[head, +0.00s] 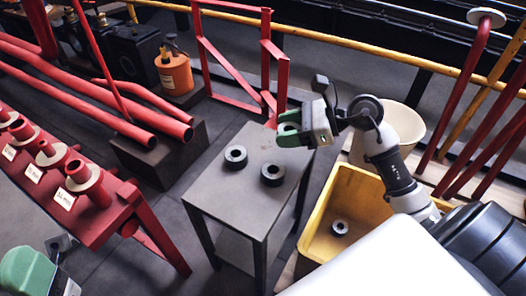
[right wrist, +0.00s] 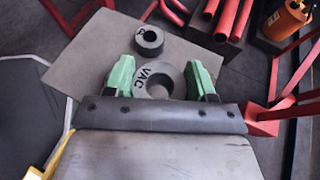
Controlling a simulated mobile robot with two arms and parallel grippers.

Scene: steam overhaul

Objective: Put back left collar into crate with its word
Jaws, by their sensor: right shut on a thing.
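My right gripper (head: 289,131) is above the back of the grey table, its green fingers shut on a dark collar. In the right wrist view this collar (right wrist: 158,76) sits between the fingers and bears the letters "VAC". Two more dark collars, one nearer the left (head: 236,157) and one to its right (head: 272,174), stand on the table; marks on one (right wrist: 149,40) are unreadable. The yellow crate (head: 345,185) stands right of the table with one collar (head: 340,228) inside. No word shows on the crate. My left gripper (head: 30,270) is at the lower left, partly cut off.
The grey table (head: 235,200) has free room at its front. A red bench (head: 95,225) with labelled flanged pipe stubs stands at the left. A pale bowl (head: 405,125) is behind the crate. Red frame bars (head: 275,70) rise behind the table. An orange canister (head: 175,73) is farther back.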

